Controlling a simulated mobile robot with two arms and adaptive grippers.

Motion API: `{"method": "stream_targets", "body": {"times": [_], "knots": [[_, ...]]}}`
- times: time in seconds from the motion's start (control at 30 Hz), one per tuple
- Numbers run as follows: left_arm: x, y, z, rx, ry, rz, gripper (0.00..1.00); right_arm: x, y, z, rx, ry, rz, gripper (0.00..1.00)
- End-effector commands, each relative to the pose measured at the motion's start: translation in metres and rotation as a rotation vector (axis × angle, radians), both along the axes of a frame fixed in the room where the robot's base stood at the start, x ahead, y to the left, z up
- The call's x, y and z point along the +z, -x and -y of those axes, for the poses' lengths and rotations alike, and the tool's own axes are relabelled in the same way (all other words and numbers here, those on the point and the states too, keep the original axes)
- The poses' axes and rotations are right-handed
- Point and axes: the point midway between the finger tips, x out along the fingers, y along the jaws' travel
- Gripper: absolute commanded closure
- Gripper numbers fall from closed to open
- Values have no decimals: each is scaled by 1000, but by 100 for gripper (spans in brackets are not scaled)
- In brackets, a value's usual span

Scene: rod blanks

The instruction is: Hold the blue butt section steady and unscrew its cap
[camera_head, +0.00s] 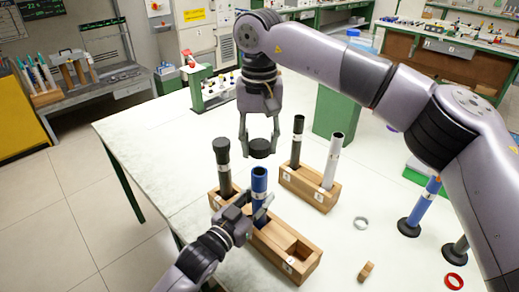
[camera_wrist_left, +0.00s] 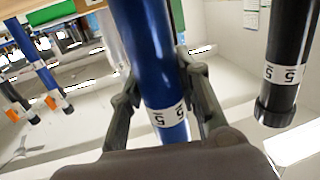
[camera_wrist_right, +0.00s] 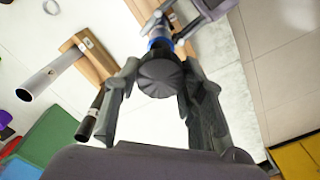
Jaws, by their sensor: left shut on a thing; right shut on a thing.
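The blue butt section (camera_head: 259,186) stands upright in a compartment of the front wooden rack (camera_head: 283,262). Its top end shows open and dark in the head view. My left gripper (camera_head: 257,208) is shut around it from the side; the left wrist view shows the blue tube (camera_wrist_left: 150,60), with a white label marked 5, between the fingers. The black cap (camera_head: 261,148) is held by my right gripper (camera_head: 261,143), above the tube's top with a visible gap. In the right wrist view the cap (camera_wrist_right: 161,76) sits between the fingers and hides most of the blue tube (camera_wrist_right: 160,42).
A black capped section (camera_head: 223,165) stands beside the blue one in the rack. A second rack (camera_head: 309,188) behind holds a black and a silver tube. A grey ring (camera_head: 361,223), a wooden piece (camera_head: 366,271) and a red ring (camera_head: 454,281) lie to the right. The table's left part is clear.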

Motion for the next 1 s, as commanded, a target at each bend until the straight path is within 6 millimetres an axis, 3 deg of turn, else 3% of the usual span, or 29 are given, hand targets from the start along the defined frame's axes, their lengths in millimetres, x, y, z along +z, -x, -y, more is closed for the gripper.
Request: {"method": "stream_targets", "body": {"times": [0.1,0.13,0.47,0.8,1.0], "knots": [[0,0,0,0,-1,-1,100,-1,0,0,0,0,-1,96],[0,0,0,0,-1,-1,69,-1,0,0,0,0,-1,96],[0,0,0,0,0,0,47,-1,0,0,0,0,-1,96],[0,2,-1,0,0,0,46,-1,0,0,0,0,-1,96],[0,23,-15,0,-2,-2,46,-1,0,0,0,0,-1,96]]}}
